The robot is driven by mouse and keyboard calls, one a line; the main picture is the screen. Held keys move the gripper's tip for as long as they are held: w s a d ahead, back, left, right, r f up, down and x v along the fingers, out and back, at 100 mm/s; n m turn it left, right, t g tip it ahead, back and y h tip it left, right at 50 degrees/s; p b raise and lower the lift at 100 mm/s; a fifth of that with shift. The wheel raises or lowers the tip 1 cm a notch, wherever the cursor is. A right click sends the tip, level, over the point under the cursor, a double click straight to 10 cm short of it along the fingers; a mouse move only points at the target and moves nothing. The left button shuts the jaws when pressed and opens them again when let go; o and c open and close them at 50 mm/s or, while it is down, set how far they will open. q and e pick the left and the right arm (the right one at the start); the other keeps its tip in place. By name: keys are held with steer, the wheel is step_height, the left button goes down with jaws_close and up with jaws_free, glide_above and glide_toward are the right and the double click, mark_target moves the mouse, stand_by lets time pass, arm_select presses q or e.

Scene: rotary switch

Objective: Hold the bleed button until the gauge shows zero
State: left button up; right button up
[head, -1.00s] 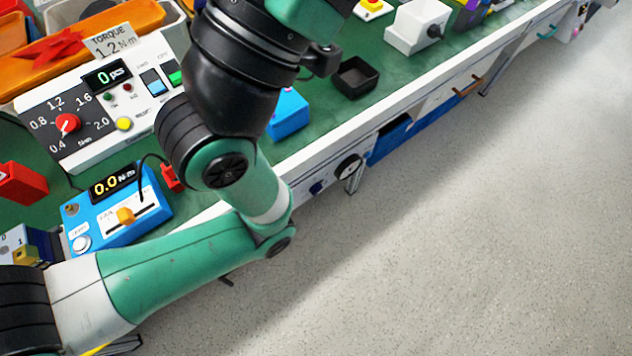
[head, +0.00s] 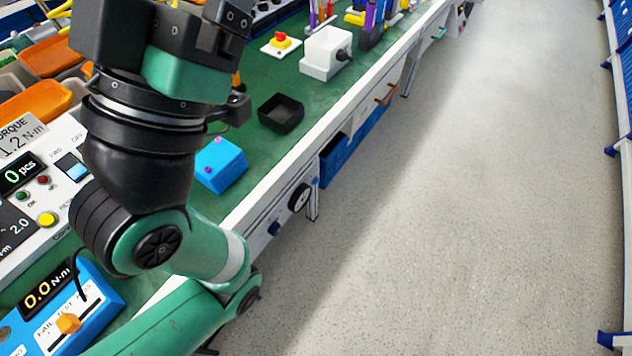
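I see no part marked as the bleed button. A small round dial (head: 299,197) with a black face sits on the bench's front side; I cannot tell whether it is the gauge, and its reading is too small to read. My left arm comes in from the lower left and hides part of the bench. My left gripper's black body (head: 112,32) is at the top left, above the bench; no fingertips can be made out. My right gripper is not in view.
A blue tester (head: 93,303) reads 0.0 N·m beside a white panel (head: 40,240) reading 0 pcs. A blue box (head: 221,165), black tray (head: 281,113) and white box (head: 326,53) stand on the green bench top. Clear floor (head: 450,220) lies right of the bench.

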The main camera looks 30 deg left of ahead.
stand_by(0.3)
arm_select(q)
jaws_close()
stand_by(0.3)
stand_by(1.3)
